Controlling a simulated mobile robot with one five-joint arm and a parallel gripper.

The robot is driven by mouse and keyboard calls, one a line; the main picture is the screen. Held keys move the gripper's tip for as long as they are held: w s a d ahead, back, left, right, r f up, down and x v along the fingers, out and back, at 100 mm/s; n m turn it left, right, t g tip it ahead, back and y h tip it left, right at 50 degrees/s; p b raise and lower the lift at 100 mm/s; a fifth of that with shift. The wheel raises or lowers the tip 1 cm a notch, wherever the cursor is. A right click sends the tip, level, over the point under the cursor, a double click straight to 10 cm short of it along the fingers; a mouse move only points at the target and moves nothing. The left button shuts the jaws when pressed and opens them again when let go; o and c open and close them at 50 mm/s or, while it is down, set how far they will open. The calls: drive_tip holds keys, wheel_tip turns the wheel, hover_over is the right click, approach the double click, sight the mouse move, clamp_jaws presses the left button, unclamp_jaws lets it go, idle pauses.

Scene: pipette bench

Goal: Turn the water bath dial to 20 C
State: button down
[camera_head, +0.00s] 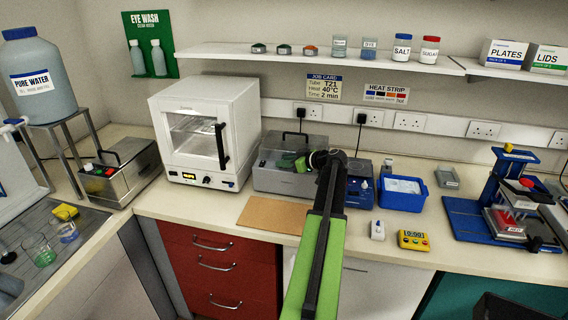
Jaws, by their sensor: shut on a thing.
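A grey box with a clear lid (275,182), which looks like the water bath, stands at the back of the bench, right of the white oven. I cannot make out its dial; my arm covers the box's right end. My gripper (303,163) is at the right part of this box, in front of its lid. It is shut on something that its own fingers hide. I cannot read any dial setting.
The white oven (205,115) stands left of the box and a blue device (361,190) right of it. A brown mat (272,215) lies in front. A blue tray (402,203), a white bottle (377,231) and a yellow timer (416,240) are at the right. A steel box (122,185) stands far left.

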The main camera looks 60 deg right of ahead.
drive_tip(key=shift+s+f, duration=0.1)
drive_tip(key=shift+f, duration=0.05)
idle(0.3)
drive_tip(key=c, duration=1.5)
unclamp_jaws()
